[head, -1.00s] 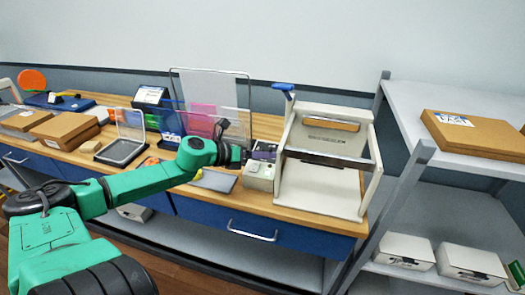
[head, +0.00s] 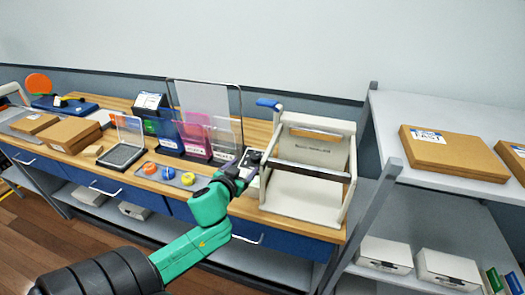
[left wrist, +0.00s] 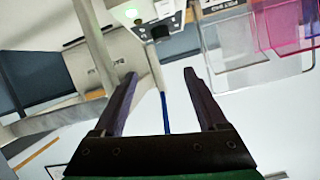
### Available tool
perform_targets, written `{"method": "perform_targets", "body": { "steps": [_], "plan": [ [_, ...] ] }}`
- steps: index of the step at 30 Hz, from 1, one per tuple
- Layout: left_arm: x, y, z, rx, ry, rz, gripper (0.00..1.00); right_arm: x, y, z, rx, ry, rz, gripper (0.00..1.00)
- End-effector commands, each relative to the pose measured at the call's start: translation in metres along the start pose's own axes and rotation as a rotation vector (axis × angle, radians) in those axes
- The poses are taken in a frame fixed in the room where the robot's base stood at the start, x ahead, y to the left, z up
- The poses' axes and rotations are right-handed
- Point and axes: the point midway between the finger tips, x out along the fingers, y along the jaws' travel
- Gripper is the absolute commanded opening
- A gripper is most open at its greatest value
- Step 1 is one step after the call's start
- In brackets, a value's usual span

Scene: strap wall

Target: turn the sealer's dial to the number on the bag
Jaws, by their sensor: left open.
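The sealer (head: 305,165) is a white frame machine with a blue handle at the right end of the bench. Its pale control box (head: 254,160) is at its left side, partly hidden by my gripper. In the left wrist view the control box (left wrist: 128,14) is upside down at the top, with a lit green spot and a dark knob, seemingly the dial (left wrist: 160,31). I cannot read its setting. My left gripper (head: 247,173) is open and empty beside the box; its spread fingers (left wrist: 159,74) show apart from the knob. No number on a bag is legible. My right gripper is out of view.
A wire rack (head: 203,84) with clear sheets and pink and blue holders (head: 195,135) stands left of the sealer. A grey mat (head: 168,176) holds orange, yellow and blue round pieces. A shelf (head: 385,130) with a cardboard box (head: 452,150) stands right.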

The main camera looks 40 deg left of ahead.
Motion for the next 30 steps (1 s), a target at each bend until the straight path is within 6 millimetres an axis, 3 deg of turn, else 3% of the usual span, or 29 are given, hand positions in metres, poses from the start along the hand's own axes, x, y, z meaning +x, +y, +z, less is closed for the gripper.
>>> {"method": "perform_targets", "body": {
  "steps": [3,7,21,25,30],
  "plan": [
    [-0.011,-0.003,0.005,-0.224,-0.056,-0.044,0.75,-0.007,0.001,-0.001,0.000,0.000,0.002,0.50],
    [-0.003,-0.004,0.009,-0.259,-0.065,-0.055,0.75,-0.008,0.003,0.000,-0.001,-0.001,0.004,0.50],
    [0.107,-0.009,0.015,-0.252,-0.062,-0.056,0.75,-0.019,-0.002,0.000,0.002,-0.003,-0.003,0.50],
    [0.126,-0.009,0.018,-0.252,-0.062,-0.053,0.75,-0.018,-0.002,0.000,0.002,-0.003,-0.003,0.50],
    [0.135,-0.010,0.018,-0.253,-0.063,-0.053,0.75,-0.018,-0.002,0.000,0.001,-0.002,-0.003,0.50]
  ]
}}
